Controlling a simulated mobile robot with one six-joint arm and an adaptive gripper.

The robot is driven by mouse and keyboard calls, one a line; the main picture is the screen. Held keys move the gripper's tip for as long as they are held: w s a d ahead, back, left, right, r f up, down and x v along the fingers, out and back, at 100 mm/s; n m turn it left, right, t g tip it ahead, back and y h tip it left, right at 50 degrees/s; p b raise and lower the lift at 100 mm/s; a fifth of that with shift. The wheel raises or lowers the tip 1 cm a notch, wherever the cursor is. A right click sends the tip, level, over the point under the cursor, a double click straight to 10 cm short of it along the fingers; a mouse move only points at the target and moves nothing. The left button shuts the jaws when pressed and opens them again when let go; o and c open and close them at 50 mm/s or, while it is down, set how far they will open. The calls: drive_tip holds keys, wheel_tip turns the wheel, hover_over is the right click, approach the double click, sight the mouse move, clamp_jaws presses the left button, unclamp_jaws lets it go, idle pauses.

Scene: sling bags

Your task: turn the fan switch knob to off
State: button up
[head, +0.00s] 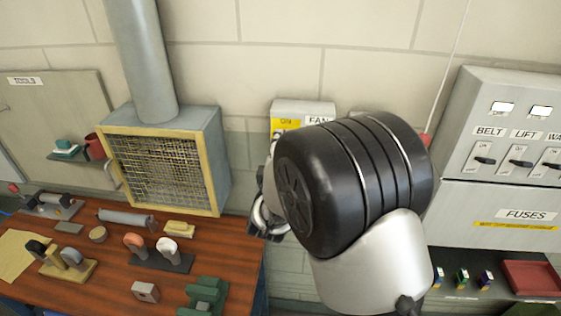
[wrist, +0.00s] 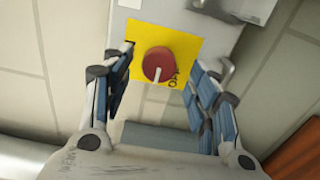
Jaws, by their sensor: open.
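The fan switch is a pale box (head: 303,107) on the wall, labelled FAN, with a yellow plate (head: 285,124). My arm hides its knob in the head view. In the wrist view the round red knob (wrist: 158,62) sits on the yellow plate (wrist: 190,42). Its white pointer line points toward the bottom of the picture, with partly hidden black lettering just to its right. My gripper (wrist: 160,78) is open, one finger on each side of the knob. The fingers appear apart from the knob; their depth relative to it is unclear.
A yellow-framed mesh vent box (head: 165,170) with a grey duct (head: 143,60) stands left of the switch. Below is a wooden bench (head: 110,275) with several tools. At right is a grey panel (head: 510,130) with several labelled switches. A handle-like bracket (wrist: 225,75) is beside the right finger.

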drive_tip(key=s, duration=0.9)
drive_tip(key=shift+a, duration=0.15)
drive_tip(key=s+d+f+m+g+b, duration=0.4)
drive_tip(key=s+d+m, duration=0.2)
drive_tip(key=s, duration=0.4)
drive_tip(key=s+d+f+m+g+b, duration=0.4)
drive_tip(key=s+d+m+g+b, duration=0.1)
drive_tip(key=s, duration=0.6)
drive_tip(key=s+d+f+m+g+b, duration=0.4)
drive_tip(key=s+d+m+b, duration=0.1)
drive_tip(key=s+d, duration=0.4)
drive_tip(key=shift+s+f+m+y, duration=0.3)
drive_tip(key=shift+s+f+m, duration=0.1)
drive_tip(key=shift+s+m, duration=0.55)
